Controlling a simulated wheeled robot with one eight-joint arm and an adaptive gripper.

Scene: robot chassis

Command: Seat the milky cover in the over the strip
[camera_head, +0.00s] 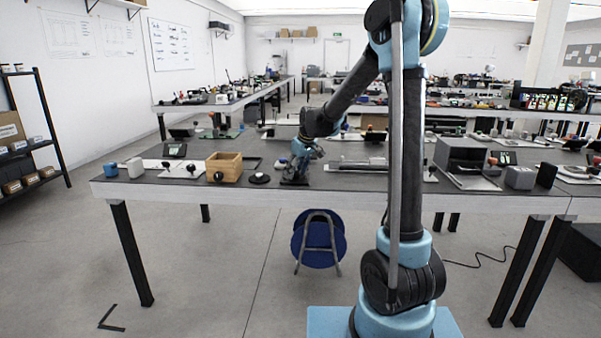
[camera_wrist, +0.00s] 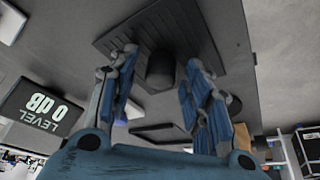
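My gripper (camera_head: 304,152) is low over the workbench in the head view, above a small dark plate (camera_head: 295,182). In the wrist view my gripper (camera_wrist: 161,62) is open, its two blue fingers apart. A dark rounded knob (camera_wrist: 160,72) on a ribbed dark plate (camera_wrist: 112,40) shows between the fingers; I cannot tell whether they touch it. Right of my gripper in the head view lies a long pale grey rail-like piece (camera_head: 358,166). I cannot tell whether it is the strip or the milky cover; neither is clearly identifiable.
A wooden box (camera_head: 224,167), a black disc (camera_head: 259,179), a blue cup (camera_head: 110,170) and a white board (camera_head: 176,168) are on the workbench (camera_head: 140,190) to the left. A grey open box (camera_head: 461,157) stands right. A display (camera_wrist: 42,108) is near in the wrist view.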

